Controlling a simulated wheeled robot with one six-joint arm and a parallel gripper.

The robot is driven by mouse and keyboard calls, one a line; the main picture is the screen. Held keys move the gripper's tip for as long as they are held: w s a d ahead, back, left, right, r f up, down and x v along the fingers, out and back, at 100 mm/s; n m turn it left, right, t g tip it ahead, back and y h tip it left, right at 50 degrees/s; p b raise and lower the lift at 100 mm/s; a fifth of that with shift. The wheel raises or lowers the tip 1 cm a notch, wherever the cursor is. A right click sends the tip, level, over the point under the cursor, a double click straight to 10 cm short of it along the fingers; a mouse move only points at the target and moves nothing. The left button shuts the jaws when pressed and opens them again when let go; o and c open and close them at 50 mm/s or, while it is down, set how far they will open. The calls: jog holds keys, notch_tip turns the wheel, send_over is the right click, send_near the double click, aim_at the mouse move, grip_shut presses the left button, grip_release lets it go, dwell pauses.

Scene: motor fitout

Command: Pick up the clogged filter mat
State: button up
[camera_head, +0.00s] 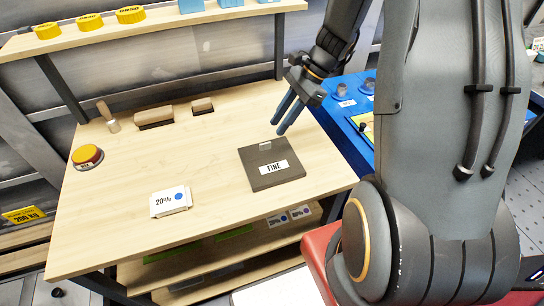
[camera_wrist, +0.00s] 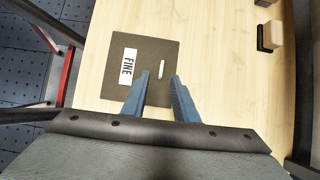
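A dark square mat (camera_head: 258,181) with a white label reading FINE lies flat on the wooden bench. It has a small pale tab (camera_head: 265,146) near its back edge. I cannot tell from its look whether it is clogged. My gripper (camera_head: 279,128) is above the mat's back edge, pointing down, with two blue fingers. In the wrist view the mat (camera_wrist: 152,48) lies beneath the fingers, and my gripper (camera_wrist: 160,76) is open and empty. The tab (camera_wrist: 161,72) shows between the fingertips, which look apart from it.
A card stack marked 20% (camera_head: 171,201) lies left of the mat. A red and yellow button (camera_head: 87,157), a wooden-handled tool (camera_head: 108,117) and wooden blocks (camera_head: 155,117) stand further back. An upper shelf (camera_head: 150,26) carries yellow caps. A blue worktop (camera_head: 346,113) is at right.

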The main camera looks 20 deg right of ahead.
aim_at(271, 159)
jog(key=shift+w+p+x, duration=0.2)
jog(key=shift+p+x, duration=1)
jog(key=shift+x, duration=2.65)
jog(key=shift+d+f, duration=0.1)
jog(key=shift+d, duration=0.05)
grip_shut()
